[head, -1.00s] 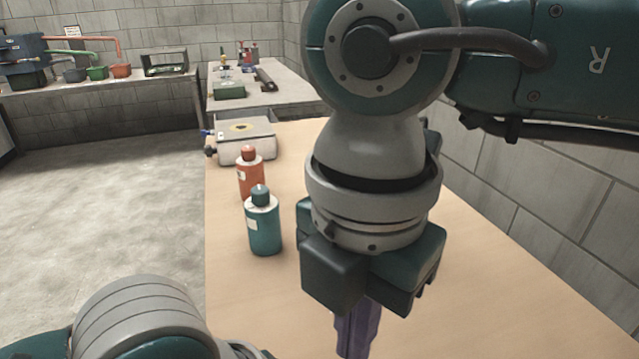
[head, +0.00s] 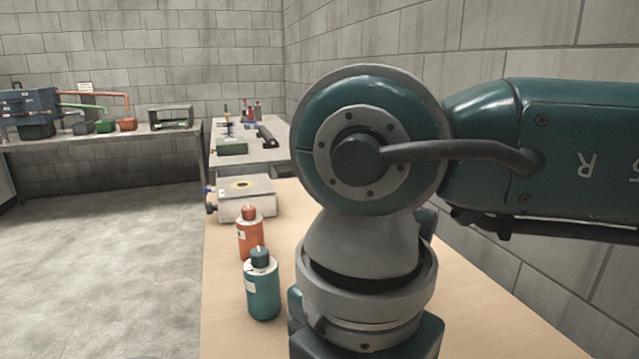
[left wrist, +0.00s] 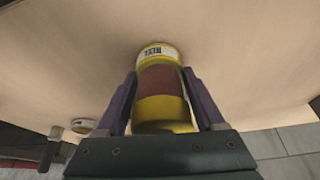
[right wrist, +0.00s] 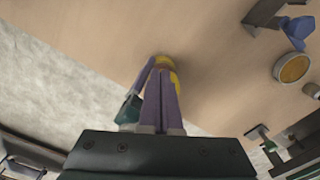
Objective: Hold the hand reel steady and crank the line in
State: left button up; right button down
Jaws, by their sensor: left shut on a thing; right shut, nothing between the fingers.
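The hand reel (left wrist: 162,82) looks like a yellow cylinder with a dark red band and a white printed label at its far end. In the left wrist view my left gripper (left wrist: 162,88) has one purple finger on each side of it, shut on it. In the right wrist view only a sliver of yellow, apparently the reel (right wrist: 176,76), shows behind my right fingers. My right gripper (right wrist: 161,84) is shut and empty, its fingertips close in front of it; contact cannot be told. The crank and loose line cannot be made out. The head view shows neither gripper's fingers.
A teal bottle (head: 263,290) and an orange bottle (head: 249,236) stand near the left edge of the wooden table (head: 222,338). A pale box with a yellow disc on top (head: 243,198) stands behind them. My right arm hides much of the table.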

jog(key=shift+s+a, duration=0.1)
jog(key=shift+s, duration=0.05)
jog(key=shift+s+d, duration=0.15)
jog(key=shift+d, duration=0.1)
dwell(0.5)
jog(key=shift+s+d, duration=0.25)
jog(key=shift+s+d, duration=0.15)
dwell(0.5)
notch_tip(320, 180, up, 6)
jog(key=shift+w+d, duration=0.25)
jog(key=shift+d, duration=0.05)
dwell(0.4)
